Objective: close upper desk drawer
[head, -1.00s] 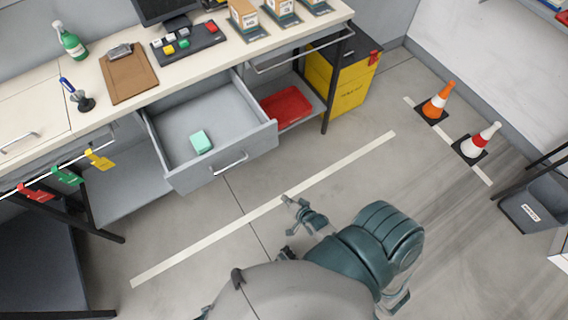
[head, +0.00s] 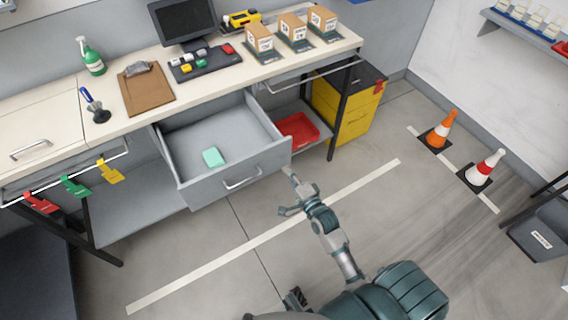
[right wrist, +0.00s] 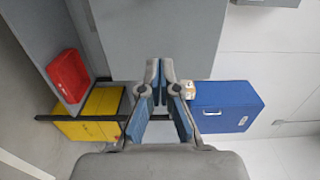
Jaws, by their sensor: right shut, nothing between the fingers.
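The upper desk drawer (head: 228,150) stands pulled out under the desk top, with a mint-green block (head: 213,157) lying inside it. Its bar handle (head: 242,178) is on the grey front panel. My right gripper (head: 287,172) is shut and empty, close to the right end of the drawer front; I cannot tell whether it touches. In the right wrist view the shut fingers (right wrist: 160,66) lie in front of a grey panel. My left gripper is not clearly in view.
The desk top (head: 210,85) carries a clipboard, a keyboard, a monitor and several small boxes. A red tray (head: 298,130) and a yellow cabinet (head: 343,105) are right of the drawer. Two cones (head: 438,131) stand farther right. The floor before the desk is clear.

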